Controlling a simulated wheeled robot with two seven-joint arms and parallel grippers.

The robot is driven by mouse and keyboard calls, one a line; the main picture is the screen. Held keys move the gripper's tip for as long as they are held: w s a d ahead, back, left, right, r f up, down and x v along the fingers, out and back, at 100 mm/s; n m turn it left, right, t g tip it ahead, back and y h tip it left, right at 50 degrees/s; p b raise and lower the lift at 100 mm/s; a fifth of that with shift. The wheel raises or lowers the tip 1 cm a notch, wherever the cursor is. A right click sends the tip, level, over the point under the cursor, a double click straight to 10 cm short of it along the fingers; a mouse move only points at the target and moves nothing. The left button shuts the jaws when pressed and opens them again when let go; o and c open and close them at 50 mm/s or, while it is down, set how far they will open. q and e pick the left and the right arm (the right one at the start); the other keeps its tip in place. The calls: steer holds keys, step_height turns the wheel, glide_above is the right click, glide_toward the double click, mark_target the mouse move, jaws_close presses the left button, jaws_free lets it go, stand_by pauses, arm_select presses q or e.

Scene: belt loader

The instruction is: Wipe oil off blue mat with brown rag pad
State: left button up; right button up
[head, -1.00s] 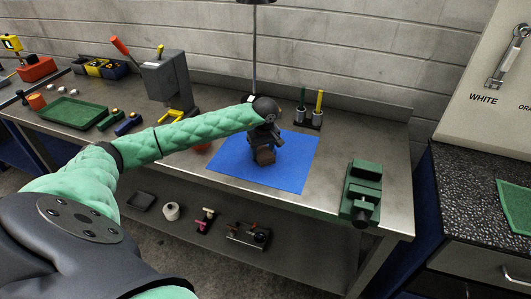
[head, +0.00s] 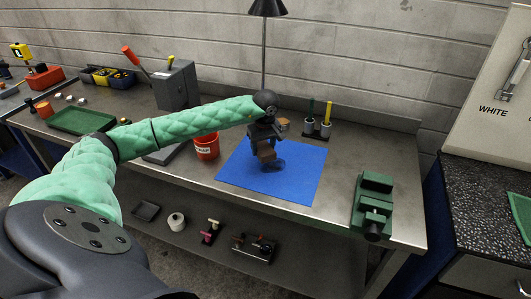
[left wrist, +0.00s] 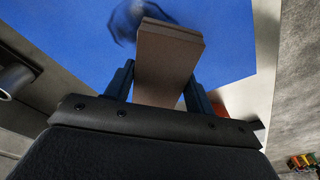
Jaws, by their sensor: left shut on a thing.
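The blue mat (head: 305,178) lies on the steel workbench. My left gripper (head: 264,143) is over the back part of the mat and shut on the brown rag pad (head: 267,153). In the left wrist view, the pad (left wrist: 168,60) sits between the two fingers (left wrist: 160,85). A dark oil patch (head: 276,165) shows on the mat beside the pad; in the left wrist view the patch (left wrist: 140,14) is partly hidden by the pad's end. I cannot tell whether the pad touches the mat. My right gripper is not in view.
A green vise (head: 373,205) stands right of the mat. A red can (head: 206,147) is left of it, below my left arm. Holders with a green and a yellow tool (head: 328,120) and a lamp (head: 266,8) stand behind. A green tray (head: 82,121) is at far left.

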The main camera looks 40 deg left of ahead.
arm_select(q)
steer(key=shift+d+r, duration=0.1)
steer(key=shift+r, duration=1)
